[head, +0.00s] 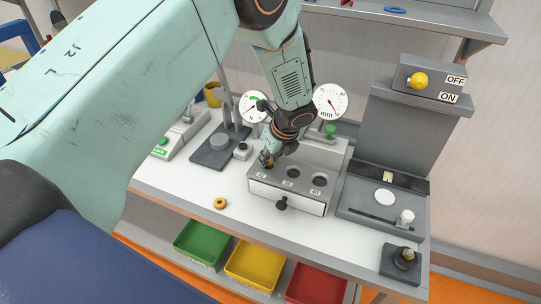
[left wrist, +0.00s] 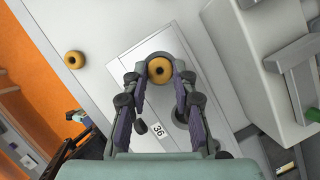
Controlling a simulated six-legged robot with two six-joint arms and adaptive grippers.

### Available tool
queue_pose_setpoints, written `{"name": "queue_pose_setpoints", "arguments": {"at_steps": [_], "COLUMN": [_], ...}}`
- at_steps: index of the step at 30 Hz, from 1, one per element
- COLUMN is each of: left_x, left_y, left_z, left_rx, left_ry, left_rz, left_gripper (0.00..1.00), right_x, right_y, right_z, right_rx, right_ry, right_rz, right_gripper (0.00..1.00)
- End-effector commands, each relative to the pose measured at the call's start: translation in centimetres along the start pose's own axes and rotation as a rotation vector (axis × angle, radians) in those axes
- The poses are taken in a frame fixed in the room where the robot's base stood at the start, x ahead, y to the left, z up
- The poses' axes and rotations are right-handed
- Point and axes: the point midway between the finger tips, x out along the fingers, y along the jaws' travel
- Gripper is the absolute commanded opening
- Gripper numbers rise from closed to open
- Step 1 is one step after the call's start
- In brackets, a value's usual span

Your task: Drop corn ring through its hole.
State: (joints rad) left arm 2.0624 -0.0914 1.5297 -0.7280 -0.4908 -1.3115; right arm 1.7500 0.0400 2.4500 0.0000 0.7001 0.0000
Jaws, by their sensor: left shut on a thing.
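My left gripper (head: 268,158) reaches down to the far left end of the grey gauge box (head: 262,190), over its leftmost hole. In the left wrist view its two fingers (left wrist: 160,72) are closed around a corn-yellow ring (left wrist: 159,70) with a dark centre. Whether the ring is above the hole or partly inside it I cannot tell. The middle hole (head: 294,171) and right hole (head: 320,180) are open and dark. A label reading 36 (left wrist: 158,130) shows on the box. A second yellow ring (head: 220,203) lies on the white table to the left.
Two dial gauges (head: 330,102) stand behind the box. A grey press-like station (head: 384,195) is at right, with a small dark block (head: 401,262) in front. Green (head: 203,243), yellow (head: 255,265) and red (head: 316,285) bins sit below the table edge. The table front left is mostly clear.

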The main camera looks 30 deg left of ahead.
Motion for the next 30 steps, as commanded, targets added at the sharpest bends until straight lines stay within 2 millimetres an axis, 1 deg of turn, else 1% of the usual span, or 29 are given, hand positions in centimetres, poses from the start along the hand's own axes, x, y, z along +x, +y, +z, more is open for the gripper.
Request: {"name": "queue_pose_setpoints", "arguments": {"at_steps": [1, 2, 10, 17, 21, 24, 30], "left_x": [0.0, 0.0, -0.01, -0.01, -0.01, -0.01, -0.01], "left_y": [0.0, 0.0, 0.0, 0.0, 0.0, 0.0, 0.0], "left_z": [0.0, 0.0, 0.01, 0.01, 0.01, 0.01, 0.01], "left_rx": [0.0, 0.0, 0.0, 0.0, 0.0, 0.0, 0.0], "left_ry": [0.0, 0.0, 0.0, 0.0, 0.0, 0.0, 0.0], "left_rz": [0.0, 0.0, 0.0, 0.0, 0.0, 0.0, 0.0], "left_gripper": [0.18, 0.29, 0.52, 0.53, 0.65, 0.72, 0.72], "right_x": [0.0, 0.0, 0.0, 0.0, 0.0, 0.0, 0.0], "right_y": [0.0, 0.0, 0.0, 0.0, 0.0, 0.0, 0.0], "right_z": [0.0, 0.0, 0.0, 0.0, 0.0, 0.0, 0.0], "right_rx": [0.0, 0.0, 0.0, 0.0, 0.0, 0.0, 0.0], "right_ry": [0.0, 0.0, 0.0, 0.0, 0.0, 0.0, 0.0], "right_rz": [0.0, 0.0, 0.0, 0.0, 0.0, 0.0, 0.0], "right_gripper": [0.51, 0.51, 0.51, 0.51, 0.51, 0.51, 0.51]}}
